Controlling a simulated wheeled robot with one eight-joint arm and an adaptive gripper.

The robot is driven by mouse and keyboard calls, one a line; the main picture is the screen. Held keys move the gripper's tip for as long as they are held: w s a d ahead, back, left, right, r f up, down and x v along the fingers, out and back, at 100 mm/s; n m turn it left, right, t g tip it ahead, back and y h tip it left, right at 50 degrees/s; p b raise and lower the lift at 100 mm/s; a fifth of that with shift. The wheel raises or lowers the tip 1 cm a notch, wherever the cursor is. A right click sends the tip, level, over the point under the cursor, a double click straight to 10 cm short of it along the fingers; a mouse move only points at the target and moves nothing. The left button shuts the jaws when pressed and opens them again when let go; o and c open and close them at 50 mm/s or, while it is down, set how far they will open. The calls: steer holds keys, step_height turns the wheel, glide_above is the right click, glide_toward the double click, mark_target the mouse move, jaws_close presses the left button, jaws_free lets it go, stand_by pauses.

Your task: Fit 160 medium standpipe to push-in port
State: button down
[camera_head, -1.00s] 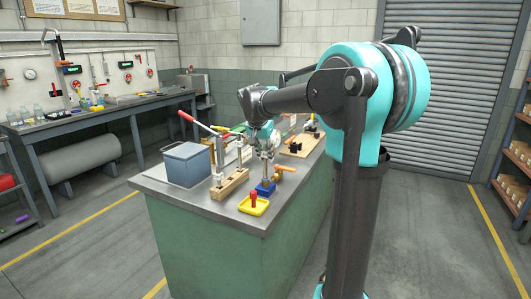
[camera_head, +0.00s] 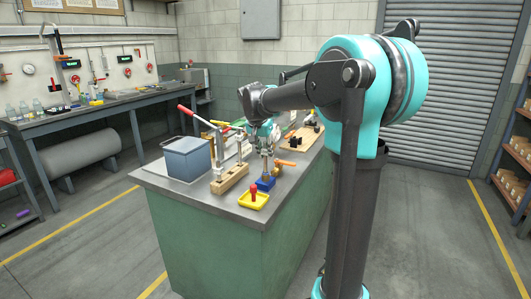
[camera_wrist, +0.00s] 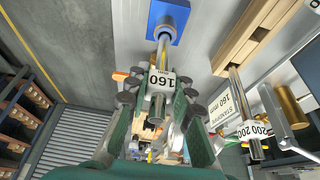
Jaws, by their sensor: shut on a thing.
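The 160 standpipe (camera_wrist: 164,55) is a slim silver tube with a white label marked 160, gripped between the fingers of my gripper (camera_wrist: 157,88). In the head view, my gripper (camera_head: 266,151) is above the blue block (camera_head: 265,183) near the bench's front end, and the pipe looks roughly upright. The gripper partly hides the pipe there.
A wooden rack (camera_head: 229,179) stands left of the blue block. A yellow tray (camera_head: 253,201) with a red knob lies in front. A blue-grey box (camera_head: 187,160) is farther left. The wrist view shows a pipe labelled 200 (camera_wrist: 254,129) and a standpipe card (camera_wrist: 228,103).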

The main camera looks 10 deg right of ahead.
steer(key=c, duration=1.2)
jaws_free()
steer(key=v, duration=1.2)
steer(key=shift+f, duration=0.1)
